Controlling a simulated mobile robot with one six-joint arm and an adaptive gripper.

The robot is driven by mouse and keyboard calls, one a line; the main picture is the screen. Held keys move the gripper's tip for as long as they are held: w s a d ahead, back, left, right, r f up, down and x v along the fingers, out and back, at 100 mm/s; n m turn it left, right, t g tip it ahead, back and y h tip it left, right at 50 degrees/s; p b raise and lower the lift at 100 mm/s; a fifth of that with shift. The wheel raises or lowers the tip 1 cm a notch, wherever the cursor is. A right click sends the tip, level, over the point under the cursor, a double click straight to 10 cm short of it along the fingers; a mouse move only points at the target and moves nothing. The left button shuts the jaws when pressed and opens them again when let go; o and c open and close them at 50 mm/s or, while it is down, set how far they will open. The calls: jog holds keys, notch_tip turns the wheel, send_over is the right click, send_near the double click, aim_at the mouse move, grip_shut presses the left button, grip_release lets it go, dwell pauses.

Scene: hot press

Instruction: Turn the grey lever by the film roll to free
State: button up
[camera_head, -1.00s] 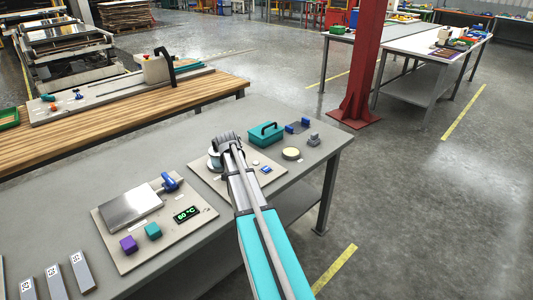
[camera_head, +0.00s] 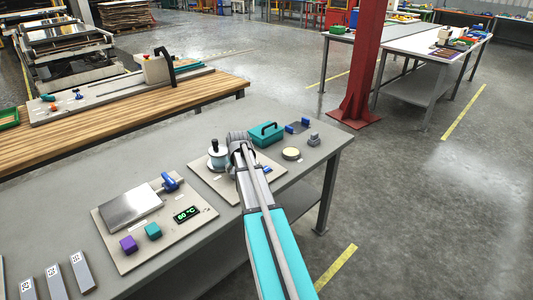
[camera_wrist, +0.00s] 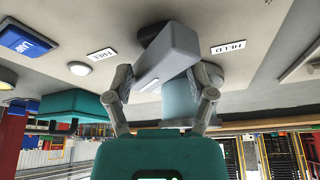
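The grey lever (camera_wrist: 168,55) is a blocky bar on a dark pivot in the wrist view, between the FREE label (camera_wrist: 102,54) and the HELD label (camera_wrist: 228,47). My gripper (camera_wrist: 167,80) has its fingers apart, one on each side of the lever. The left fingertip is close to the lever's edge; I cannot tell whether it touches. The film roll (camera_head: 217,160) stands upright with a black knob, just left of my gripper (camera_head: 238,146) in the head view. The gripper hides the lever there. A pale cylinder, perhaps the roll, shows behind the fingers in the wrist view.
The roll stands on a beige board (camera_head: 203,178). A teal box with a handle (camera_head: 266,134) is close behind my gripper. A press board with a metal plate (camera_head: 130,206) and a 60 °C display (camera_head: 187,214) lies to the left. A blue LIMIT-like block (camera_wrist: 28,40) is at the wrist view's left.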

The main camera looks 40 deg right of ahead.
jog(key=shift+n+y, duration=0.8)
jog(key=shift+n, duration=1.2)
jog(key=p+v, duration=1.3)
jog(key=v, duration=0.1)
jog(key=shift+d+f+m+t+y+b, duration=0.2)
jog(key=shift+d+f+m+t+b, duration=0.55)
jog(key=shift+d+f+m+b, duration=0.9)
jog(key=shift+d+f+m+t+y+b, duration=0.2)
jog(key=shift+d+f+m+t+b, duration=0.7)
jog(key=shift+d+b, duration=1.45)
jog(key=shift+d+f+m+t+y+b, duration=0.2)
jog(key=shift+d+f+m+t+b, duration=0.45)
jog(key=shift+d+f+m+b, duration=1.05)
jog(key=shift+d+r+n+b, duration=0.15)
jog(key=shift+r+n+b, duration=0.15)
jog(key=shift+n+b, duration=0.05)
